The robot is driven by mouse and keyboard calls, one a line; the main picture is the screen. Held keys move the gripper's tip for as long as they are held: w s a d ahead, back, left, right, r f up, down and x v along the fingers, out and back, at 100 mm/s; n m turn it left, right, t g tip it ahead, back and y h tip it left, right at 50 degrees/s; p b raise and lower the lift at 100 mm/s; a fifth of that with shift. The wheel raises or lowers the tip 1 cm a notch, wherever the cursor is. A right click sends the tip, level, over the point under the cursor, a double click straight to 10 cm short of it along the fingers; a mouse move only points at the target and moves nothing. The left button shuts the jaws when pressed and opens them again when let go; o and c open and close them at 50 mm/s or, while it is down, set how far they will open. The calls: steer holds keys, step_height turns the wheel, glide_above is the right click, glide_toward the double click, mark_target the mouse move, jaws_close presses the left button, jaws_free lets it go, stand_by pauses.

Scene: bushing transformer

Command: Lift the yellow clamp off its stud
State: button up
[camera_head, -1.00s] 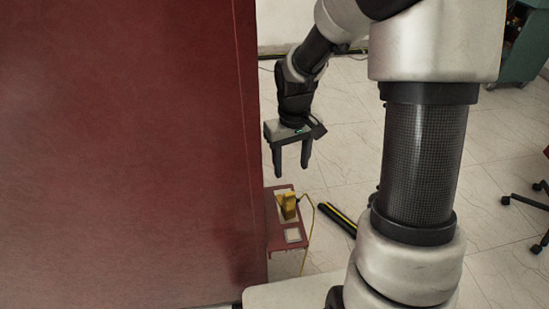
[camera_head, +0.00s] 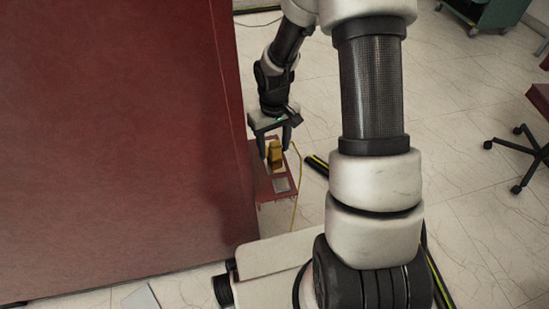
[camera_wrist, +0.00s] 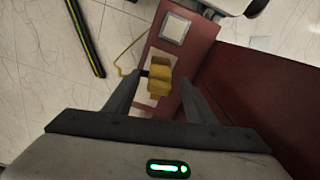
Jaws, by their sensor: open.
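The yellow clamp (camera_head: 275,153) stands on a small red shelf (camera_head: 265,190) fixed to the side of the red cabinet. A yellow cable runs from it. My gripper (camera_head: 276,153) is open, pointing down, with its fingers to either side of the clamp in the head view. In the wrist view the clamp (camera_wrist: 159,77) shows between and beyond the two open fingers (camera_wrist: 160,85). I cannot tell whether either finger touches it. The stud is hidden.
The large red cabinet wall (camera_head: 110,140) stands close on the left of my gripper. A light square plate (camera_head: 281,185) lies on the shelf, also seen in the wrist view (camera_wrist: 175,28). A black and yellow strip (camera_wrist: 85,38) lies on the floor. A chair (camera_head: 530,150) stands at right.

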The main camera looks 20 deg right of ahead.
mark_target(275, 156)
step_height(275, 156, down, 5)
steer(key=shift+d+r+b, duration=0.1)
steer(key=shift+b, duration=0.8)
steer(key=shift+c, duration=0.3)
steer(key=c, duration=1.1)
steer(key=shift+o, duration=0.2)
steer(key=shift+r, duration=0.15)
